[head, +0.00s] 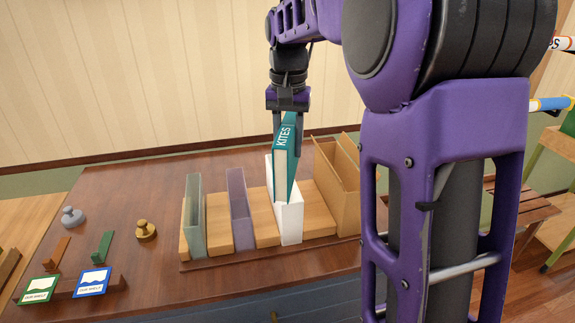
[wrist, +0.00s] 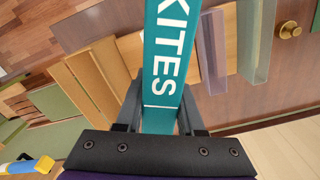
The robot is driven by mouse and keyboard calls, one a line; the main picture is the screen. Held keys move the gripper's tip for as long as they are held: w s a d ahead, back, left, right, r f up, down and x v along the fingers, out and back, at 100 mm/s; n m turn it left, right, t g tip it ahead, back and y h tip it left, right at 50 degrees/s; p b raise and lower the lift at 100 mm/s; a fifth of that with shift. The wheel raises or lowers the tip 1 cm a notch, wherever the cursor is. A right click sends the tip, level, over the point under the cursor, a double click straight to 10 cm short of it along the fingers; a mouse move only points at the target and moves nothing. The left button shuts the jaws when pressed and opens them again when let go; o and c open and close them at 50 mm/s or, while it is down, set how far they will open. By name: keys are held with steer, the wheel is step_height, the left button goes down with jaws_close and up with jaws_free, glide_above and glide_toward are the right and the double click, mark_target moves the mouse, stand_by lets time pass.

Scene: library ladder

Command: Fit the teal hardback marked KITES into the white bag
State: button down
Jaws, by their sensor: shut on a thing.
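My gripper (head: 290,116) is shut on the teal hardback marked KITES (head: 287,158) and holds it upright, slightly tilted, spine showing. The book fills the space between my fingers in the wrist view (wrist: 168,60). The white bag (head: 291,222) stands on the wooden rack under the gripper. The book's lower end overlaps the bag's mouth and seems to be between its walls. How deep it sits, and whether it touches a wall, I cannot tell. In the wrist view the book hides most of the bag.
A grey-green sleeve (head: 194,218) and a purple sleeve (head: 240,210) stand left of the bag. A tan open box (head: 338,190) stands close on its right. A brass knob (head: 146,230), a grey knob (head: 72,216) and sign blocks (head: 92,282) occupy the table's left.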

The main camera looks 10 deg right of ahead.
mark_target(288, 124)
steer(key=shift+f, duration=1.9)
steer(key=shift+f, duration=0.15)
steer(key=c, duration=0.5)
jaws_free()
steer(key=shift+b, duration=0.3)
step_height(288, 124, up, 12)
steer(key=shift+r+p, duration=0.15)
steer(key=shift+p, duration=0.55)
